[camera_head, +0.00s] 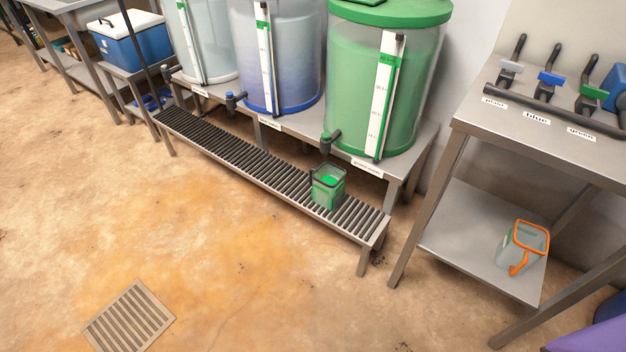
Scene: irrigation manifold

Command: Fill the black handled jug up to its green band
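The jug with a black rim and handle (328,188) stands upright on the slatted rack, below the dark tap (330,142) of the green tank (385,90). Bright green shows inside it and on its walls. At this size I cannot tell the liquid level from the band. No stream between tap and jug can be made out. Levers labelled plain (511,70), blue (549,82) and green (591,98) stand on the metal table at right; all their black handles point up and back. Neither of my grippers is in view.
A clear tank (207,40) and a blue tank (279,60) stand left of the green one. An orange-handled jug (523,247) sits on the right table's lower shelf (465,240). A blue cooler (130,42) is far left. The floor in front is open, with a drain grate (130,318).

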